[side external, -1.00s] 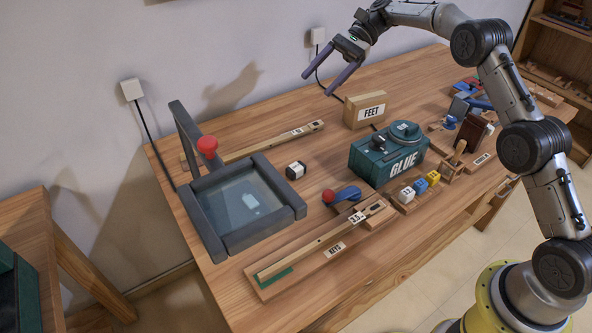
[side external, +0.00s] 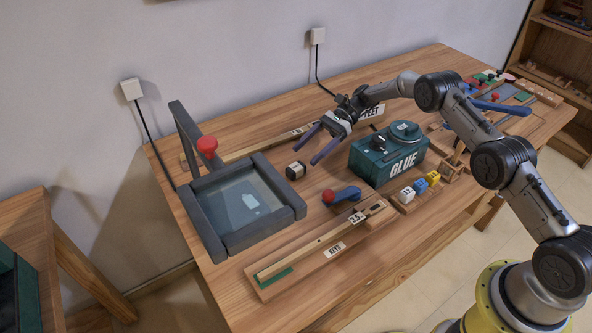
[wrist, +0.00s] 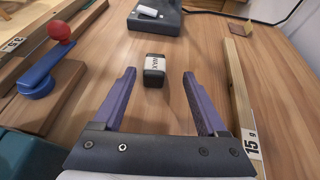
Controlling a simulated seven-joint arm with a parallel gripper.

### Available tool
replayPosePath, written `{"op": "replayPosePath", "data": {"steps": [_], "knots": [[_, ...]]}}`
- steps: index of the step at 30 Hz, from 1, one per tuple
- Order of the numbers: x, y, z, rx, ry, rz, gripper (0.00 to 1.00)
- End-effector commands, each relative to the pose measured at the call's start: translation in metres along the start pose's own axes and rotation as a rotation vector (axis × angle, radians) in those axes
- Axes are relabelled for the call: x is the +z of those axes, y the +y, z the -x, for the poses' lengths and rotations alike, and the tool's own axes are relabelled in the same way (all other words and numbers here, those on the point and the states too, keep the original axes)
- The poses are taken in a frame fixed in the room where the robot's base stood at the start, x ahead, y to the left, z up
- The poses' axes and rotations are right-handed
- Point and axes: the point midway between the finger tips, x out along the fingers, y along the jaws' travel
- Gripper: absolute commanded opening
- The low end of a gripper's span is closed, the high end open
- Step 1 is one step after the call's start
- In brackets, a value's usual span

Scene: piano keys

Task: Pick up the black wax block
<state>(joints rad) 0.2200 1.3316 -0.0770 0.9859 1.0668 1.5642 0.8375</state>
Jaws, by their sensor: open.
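The black wax block (side external: 295,170) is a small dark block with a pale label band. It lies on the wooden table between the dark-framed glass press and the blue lever. In the wrist view the wax block (wrist: 154,70) stands just ahead of my fingertips, near the middle of the gap, with "WAX" on its label. My gripper (side external: 309,146) is open and empty, low over the table to the right of the block. In the wrist view my gripper (wrist: 159,75) shows both purple fingers spread apart, touching nothing.
The dark-framed press (side external: 217,247) is left of the block. A blue lever with a red knob (side external: 342,196) is in front. The green GLUE box (side external: 371,165) is to the right. A wooden beam (wrist: 238,100) runs along the right in the wrist view. Bare table surrounds the block.

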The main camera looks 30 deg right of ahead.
Motion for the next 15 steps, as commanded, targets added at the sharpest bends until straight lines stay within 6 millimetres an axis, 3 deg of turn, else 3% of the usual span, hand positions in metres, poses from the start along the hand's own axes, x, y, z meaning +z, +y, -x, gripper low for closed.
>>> {"op": "replayPosePath", "data": {"steps": [8,15], "knots": [[0.000,0.003,-0.021,0.001,-0.001,-0.001,0.75],[-0.002,0.008,-0.054,0.002,-0.001,-0.001,0.75]]}}
